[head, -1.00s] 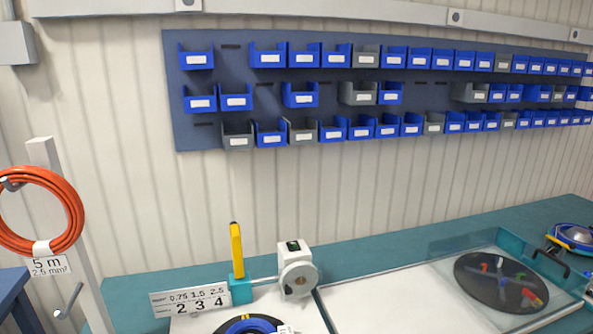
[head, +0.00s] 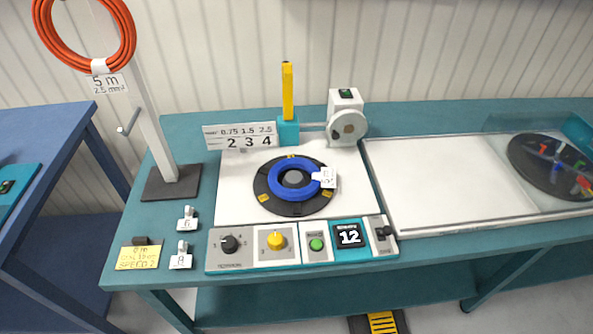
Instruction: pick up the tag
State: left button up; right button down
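Two small white tags stand at the left front of the teal bench: one behind (head: 187,220) and one in front (head: 181,259), each with a clip-like top and a dark mark. Another white tag (head: 326,177) is on the right side of the blue cable coil (head: 268,178), which lies on the black turntable (head: 293,209). A larger label reading 5 m, 2.5 mm² (head: 110,84) hangs under the orange coil (head: 128,30) on the post. Neither of my grippers is in view.
A yellow note (head: 138,257) lies at the bench's front left corner, beside the control panel (head: 255,263) with knobs and a display reading 12. A post base (head: 172,181) stands behind the small tags. The white tray (head: 440,180) at right has clear space.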

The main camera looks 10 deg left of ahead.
aim_at(189, 224)
jog(key=u, duration=1.3)
